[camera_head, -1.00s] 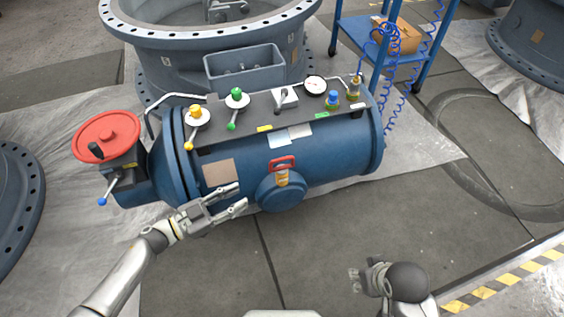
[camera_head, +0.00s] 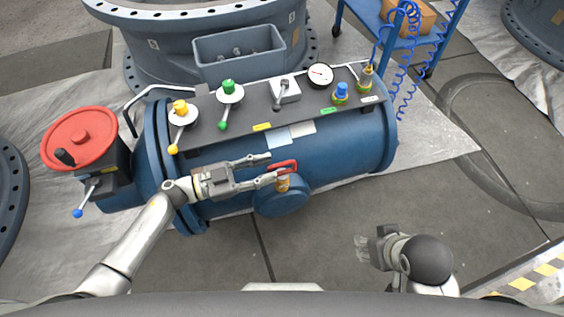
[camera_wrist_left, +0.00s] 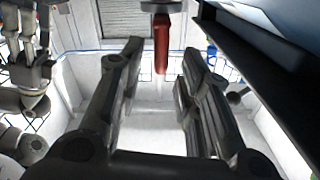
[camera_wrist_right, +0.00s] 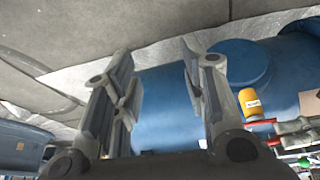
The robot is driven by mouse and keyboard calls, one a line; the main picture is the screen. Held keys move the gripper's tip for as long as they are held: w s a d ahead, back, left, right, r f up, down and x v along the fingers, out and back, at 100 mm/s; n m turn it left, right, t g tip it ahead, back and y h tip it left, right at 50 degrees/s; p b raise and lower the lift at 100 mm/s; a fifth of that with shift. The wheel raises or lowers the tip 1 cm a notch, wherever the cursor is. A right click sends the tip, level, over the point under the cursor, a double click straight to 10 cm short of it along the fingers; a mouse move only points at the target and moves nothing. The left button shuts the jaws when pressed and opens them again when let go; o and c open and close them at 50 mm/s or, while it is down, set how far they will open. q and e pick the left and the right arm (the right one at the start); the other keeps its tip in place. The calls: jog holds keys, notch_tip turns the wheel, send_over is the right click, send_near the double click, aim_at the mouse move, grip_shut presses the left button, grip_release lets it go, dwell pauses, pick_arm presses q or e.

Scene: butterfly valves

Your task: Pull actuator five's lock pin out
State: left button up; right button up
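The lock pin has a red loop handle (camera_head: 283,165) above an orange collar (camera_head: 283,184) on the round blue end of the actuator (camera_head: 283,201) at the tank's front. My left gripper (camera_head: 268,168) is open just left of the handle, its fingertips close to the handle's left end. In the left wrist view the red handle (camera_wrist_left: 161,45) shows between the tips of the spread fingers (camera_wrist_left: 162,62), not clamped. My right gripper (camera_wrist_right: 156,62) is open and empty, low at the right in the head view (camera_head: 364,251). The right wrist view shows an orange collar (camera_wrist_right: 251,104).
The blue tank (camera_head: 350,150) carries a top panel with a yellow lever (camera_head: 180,108), green lever (camera_head: 229,88), gauge (camera_head: 320,75) and blue knob (camera_head: 341,91). A red handwheel (camera_head: 80,138) stands at left.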

pick_arm(q)
jog(key=x, duration=0.5)
pick_arm(e)
jog(key=w, duration=0.1)
jog(key=w+t, duration=0.1)
jog(key=w+a+r+t, duration=0.1)
jog(key=w, duration=0.1)
jog(key=shift+a, duration=0.1)
pick_arm(q)
grip_shut()
pick_arm(e)
jog(key=shift+r, duration=0.1)
